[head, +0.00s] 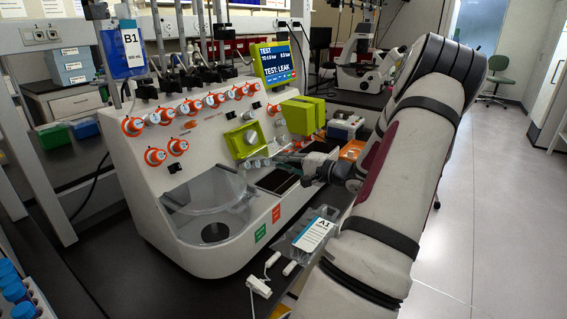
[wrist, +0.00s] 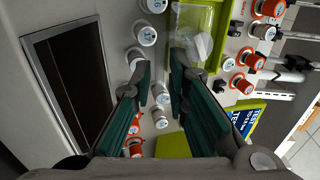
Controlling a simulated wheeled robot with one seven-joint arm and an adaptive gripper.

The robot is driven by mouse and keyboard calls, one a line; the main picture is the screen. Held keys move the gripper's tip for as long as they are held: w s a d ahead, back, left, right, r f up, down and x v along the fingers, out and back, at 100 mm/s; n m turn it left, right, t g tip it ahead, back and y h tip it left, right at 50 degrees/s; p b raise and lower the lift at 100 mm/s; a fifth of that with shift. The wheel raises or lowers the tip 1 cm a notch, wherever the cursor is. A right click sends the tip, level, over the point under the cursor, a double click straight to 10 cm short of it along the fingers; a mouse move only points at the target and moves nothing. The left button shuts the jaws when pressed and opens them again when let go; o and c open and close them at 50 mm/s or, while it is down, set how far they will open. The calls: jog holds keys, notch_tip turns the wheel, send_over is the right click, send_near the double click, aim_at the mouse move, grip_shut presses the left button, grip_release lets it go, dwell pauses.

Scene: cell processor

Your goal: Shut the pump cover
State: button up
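A yellow-green pump unit (head: 243,140) with a pale round part in its middle sits on the front panel of the white machine. In the wrist view this unit (wrist: 205,12) is at the top, with a clear yellowish face. A second yellow-green block (head: 298,115) juts from the panel to its right; it shows at the bottom of the wrist view (wrist: 172,147). I cannot tell for sure which piece is the cover or how far it stands open. My gripper (head: 283,160) is in front of the panel, below and between these units. Its fingers (wrist: 161,66) are apart and empty.
White round knobs (wrist: 159,95) lie behind and between my fingers. Orange-ringed knobs (head: 190,107) line the panel above. A screen (head: 275,62) reads "TEST: LEAK". A clear bowl (head: 208,192) is at the left, and a bag labelled A1 (head: 313,236) lies in front.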

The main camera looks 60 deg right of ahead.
jog(key=shift+w, duration=0.15)
grip_shut()
